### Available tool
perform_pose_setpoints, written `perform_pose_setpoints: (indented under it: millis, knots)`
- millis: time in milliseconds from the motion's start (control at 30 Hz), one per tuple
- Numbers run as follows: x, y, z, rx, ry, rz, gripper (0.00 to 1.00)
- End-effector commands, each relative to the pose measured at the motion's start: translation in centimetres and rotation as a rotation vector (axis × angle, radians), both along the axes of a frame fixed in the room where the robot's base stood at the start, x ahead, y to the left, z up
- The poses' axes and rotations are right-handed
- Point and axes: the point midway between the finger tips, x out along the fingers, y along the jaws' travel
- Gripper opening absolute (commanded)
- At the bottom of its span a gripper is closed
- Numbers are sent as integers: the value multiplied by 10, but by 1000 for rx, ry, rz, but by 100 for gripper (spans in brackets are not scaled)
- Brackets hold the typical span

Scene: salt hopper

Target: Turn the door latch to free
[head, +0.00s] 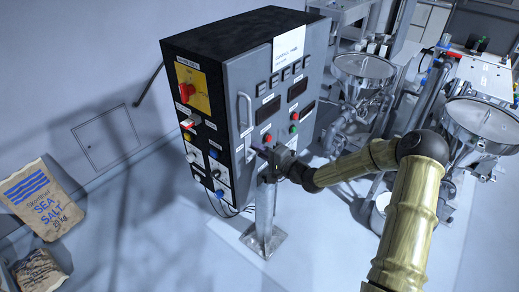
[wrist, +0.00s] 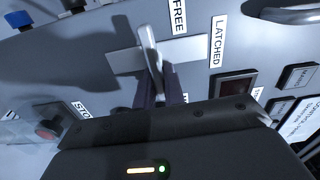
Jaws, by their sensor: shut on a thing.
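The door latch is a light grey lever (wrist: 150,45) on a flat pale plate (wrist: 188,48) in the wrist view. The lever lies across the plate's length. A FREE label (wrist: 178,15) is just right of the lever's upper end, and a LATCHED label (wrist: 217,42) is at the plate's right end. My gripper (wrist: 160,92) is shut on the lever's lower part, its dark fingers either side. In the head view my gripper (head: 272,158) is against the front door of the control cabinet (head: 235,75) and hides most of the latch.
A door handle (head: 246,111) is above the latch, with green and red buttons (head: 294,129) to the right. Rotary switches and a red knob (head: 187,91) cover the cabinet's left side. Steel hoppers (head: 364,66) stand at right. Salt sacks (head: 42,199) lie at left.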

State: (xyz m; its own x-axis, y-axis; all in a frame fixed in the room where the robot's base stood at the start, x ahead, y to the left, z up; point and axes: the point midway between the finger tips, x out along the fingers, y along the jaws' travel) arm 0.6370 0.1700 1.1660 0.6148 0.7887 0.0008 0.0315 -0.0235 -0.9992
Motion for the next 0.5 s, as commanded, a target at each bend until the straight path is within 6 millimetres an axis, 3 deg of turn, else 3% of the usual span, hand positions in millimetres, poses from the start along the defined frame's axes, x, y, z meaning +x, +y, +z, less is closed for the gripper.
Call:
perform_pose_setpoints:
  millis: [500]
  knots:
    - [0,0,-2,33,48,-1,0]
